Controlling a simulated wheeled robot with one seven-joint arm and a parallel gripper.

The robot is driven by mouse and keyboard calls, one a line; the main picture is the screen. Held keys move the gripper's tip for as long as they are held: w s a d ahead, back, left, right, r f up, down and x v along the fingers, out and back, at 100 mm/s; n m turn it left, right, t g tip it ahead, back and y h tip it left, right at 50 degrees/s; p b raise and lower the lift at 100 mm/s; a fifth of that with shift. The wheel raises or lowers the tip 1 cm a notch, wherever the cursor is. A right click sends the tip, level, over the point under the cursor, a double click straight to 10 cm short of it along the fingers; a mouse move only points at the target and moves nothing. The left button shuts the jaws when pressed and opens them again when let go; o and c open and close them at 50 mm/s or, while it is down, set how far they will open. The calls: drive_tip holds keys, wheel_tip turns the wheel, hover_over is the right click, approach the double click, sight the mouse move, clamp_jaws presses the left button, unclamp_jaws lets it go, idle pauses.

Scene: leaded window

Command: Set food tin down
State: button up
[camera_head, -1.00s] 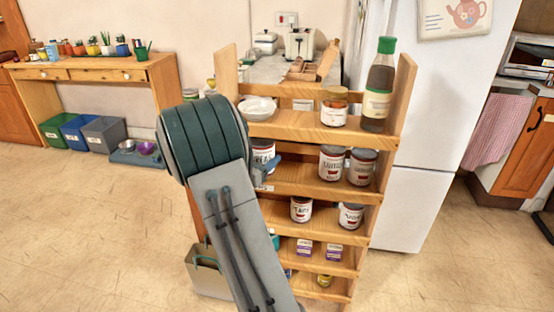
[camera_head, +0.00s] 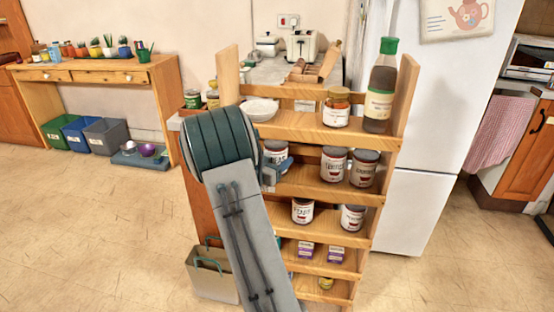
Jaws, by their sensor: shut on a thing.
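The food tin (camera_head: 277,151), white-labelled with a dark red mark, is at the left part of the wooden rack's second shelf. My arm hides its lower left. My gripper (camera_head: 274,172) is mostly hidden behind my arm; a blue-grey part of it shows just below the tin. It is shut on the tin. I cannot tell whether the tin's base touches the shelf board (camera_head: 315,187).
Two similar tins (camera_head: 334,165) (camera_head: 364,168) stand right of it on the same shelf. The top shelf holds a white bowl (camera_head: 259,109), a jar (camera_head: 336,108) and a dark bottle (camera_head: 380,88). More tins (camera_head: 302,210) stand below. A fridge (camera_head: 440,130) is at right.

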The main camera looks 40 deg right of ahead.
drive_tip(key=shift+f, duration=0.15)
drive_tip(key=o, duration=1.4)
drive_tip(key=shift+r, duration=0.3)
drive_tip(key=v, duration=1.2)
drive_tip(key=shift+f, duration=0.1)
